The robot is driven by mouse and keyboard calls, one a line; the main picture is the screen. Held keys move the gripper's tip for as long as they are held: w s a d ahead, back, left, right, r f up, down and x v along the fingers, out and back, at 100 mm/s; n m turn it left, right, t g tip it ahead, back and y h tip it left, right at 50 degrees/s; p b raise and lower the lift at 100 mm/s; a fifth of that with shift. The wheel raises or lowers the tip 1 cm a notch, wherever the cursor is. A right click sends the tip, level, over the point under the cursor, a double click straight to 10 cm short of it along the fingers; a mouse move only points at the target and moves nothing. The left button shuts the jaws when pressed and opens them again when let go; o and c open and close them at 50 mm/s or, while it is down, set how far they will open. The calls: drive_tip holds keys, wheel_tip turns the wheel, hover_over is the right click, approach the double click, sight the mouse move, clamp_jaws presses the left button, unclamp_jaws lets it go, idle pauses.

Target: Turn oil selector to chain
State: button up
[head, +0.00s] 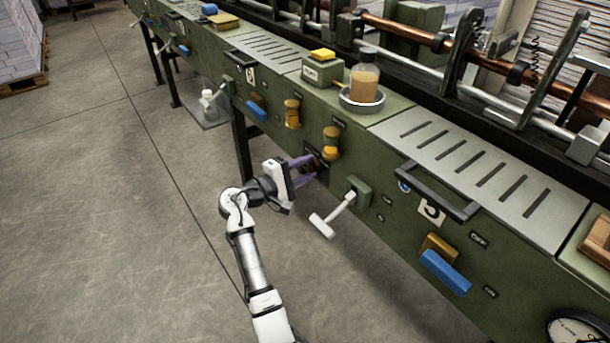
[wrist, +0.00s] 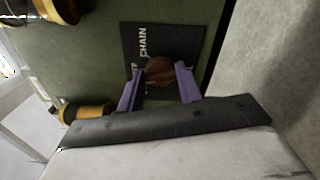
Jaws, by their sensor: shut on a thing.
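The oil selector is a round reddish-brown knob (wrist: 159,71) on a dark plate (wrist: 178,42) marked CHAIN, seen sideways in the wrist view. The plate is set on the green machine front. My gripper (wrist: 159,88) has its two purple fingers on either side of the knob and is shut on it. In the head view my gripper (head: 303,165) reaches the machine front from the left, below the yellow knobs. There the knob is small and mostly hidden by the fingers. I cannot tell which mark the knob points to.
A white T-handle (head: 332,216) sticks out just right of my gripper. Yellow-brown knobs (head: 331,143) sit above it. A blue lever (head: 445,272) and black bar handle (head: 437,190) are farther right.

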drive_tip(key=m+b, duration=0.1)
drive_tip(key=m, duration=0.1)
drive_tip(key=m+b, duration=0.1)
drive_tip(key=b, duration=0.1)
drive_tip(key=shift+f+m, duration=0.35)
drive_tip(key=shift+m, duration=0.05)
drive_tip(key=m+b, duration=0.3)
drive_tip(key=b, duration=0.1)
drive_tip(key=shift+m, duration=0.3)
drive_tip(key=m+b, duration=0.3)
drive_tip(key=b, duration=0.1)
drive_tip(key=shift+m, duration=0.4)
drive_tip(key=shift+m+b, duration=0.8)
drive_tip(key=shift+r, duration=0.15)
drive_tip(key=o, duration=1)
drive_tip(key=v, duration=1.4)
drive_tip(key=shift+r, duration=0.1)
